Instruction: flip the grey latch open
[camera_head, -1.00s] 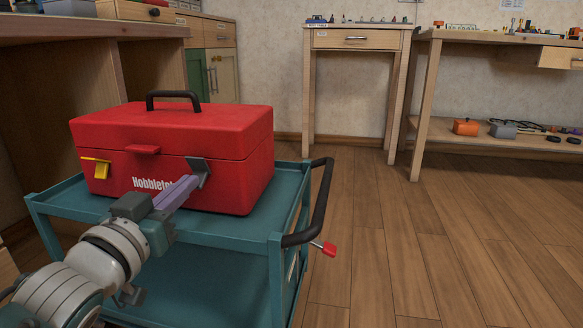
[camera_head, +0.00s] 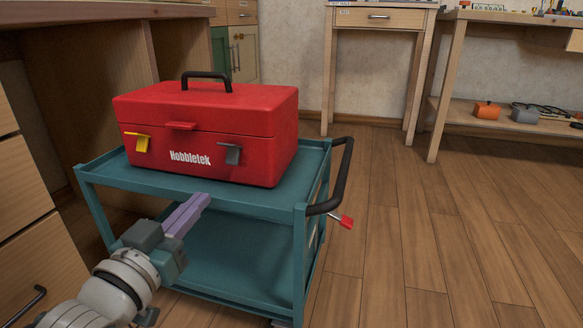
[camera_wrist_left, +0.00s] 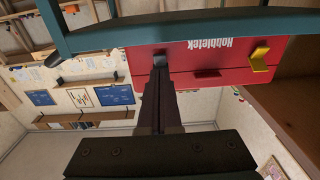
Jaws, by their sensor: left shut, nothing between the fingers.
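The red toolbox (camera_head: 206,133) sits closed-lidded on the teal cart. Its grey latch (camera_head: 231,153) is on the front, right of the lettering; a plate hangs below a short bar. The yellow latch (camera_head: 141,142) on the left has a similar shape, with its tab sticking out. My left gripper (camera_head: 203,198) is shut and empty, below and in front of the toolbox, apart from the grey latch. In the left wrist view, which is upside down, the fingers (camera_wrist_left: 160,72) partly cover the grey latch (camera_wrist_left: 159,60). My right gripper is not in view.
The cart's top rim (camera_head: 190,198) runs close by my left fingers. Its black handle (camera_head: 340,180) and a red-ended lever (camera_head: 345,221) stand out at the right. Wooden drawers (camera_head: 35,215) stand at the left. The floor at the right is clear.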

